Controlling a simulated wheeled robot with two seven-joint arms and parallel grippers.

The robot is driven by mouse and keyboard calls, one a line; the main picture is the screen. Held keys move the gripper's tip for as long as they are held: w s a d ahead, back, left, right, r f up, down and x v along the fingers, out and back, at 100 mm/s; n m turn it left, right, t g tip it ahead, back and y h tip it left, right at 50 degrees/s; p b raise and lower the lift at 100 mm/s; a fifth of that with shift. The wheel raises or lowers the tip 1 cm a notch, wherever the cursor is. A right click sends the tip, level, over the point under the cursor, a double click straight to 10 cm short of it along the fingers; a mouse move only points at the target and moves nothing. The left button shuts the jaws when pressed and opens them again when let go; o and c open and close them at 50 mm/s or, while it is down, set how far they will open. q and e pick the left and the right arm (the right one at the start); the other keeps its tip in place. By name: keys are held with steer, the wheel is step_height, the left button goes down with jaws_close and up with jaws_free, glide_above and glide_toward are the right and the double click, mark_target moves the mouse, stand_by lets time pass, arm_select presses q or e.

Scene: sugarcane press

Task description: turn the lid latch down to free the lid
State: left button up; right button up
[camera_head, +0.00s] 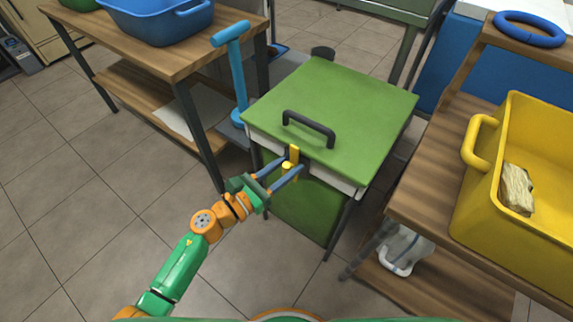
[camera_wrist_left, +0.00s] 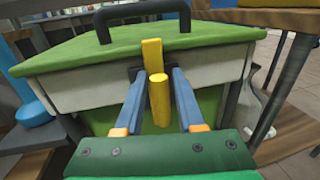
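The yellow lid latch (camera_head: 294,152) is on the front of the green-lidded press, below the black lid handle (camera_head: 308,127). In the left wrist view the latch (camera_wrist_left: 152,54) stands upright across the lid's front edge, with a round yellow knob (camera_wrist_left: 160,100) pointing toward me. The green lid (camera_head: 340,95) lies closed and flat. My left gripper (camera_head: 294,164) is open, its two blue fingers on either side of the latch knob. In the left wrist view gaps show between the knob and both fingers (camera_wrist_left: 158,74). My right gripper is not in view.
A wooden table with a blue tub (camera_head: 160,22) stands at the left, near a blue T-handled tool (camera_head: 236,70). At the right, a wooden stand (camera_head: 420,190) holds a yellow crate (camera_head: 490,205) and a blue ring (camera_head: 530,29). Floor before the press is clear.

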arm_select(q)
jaws_close()
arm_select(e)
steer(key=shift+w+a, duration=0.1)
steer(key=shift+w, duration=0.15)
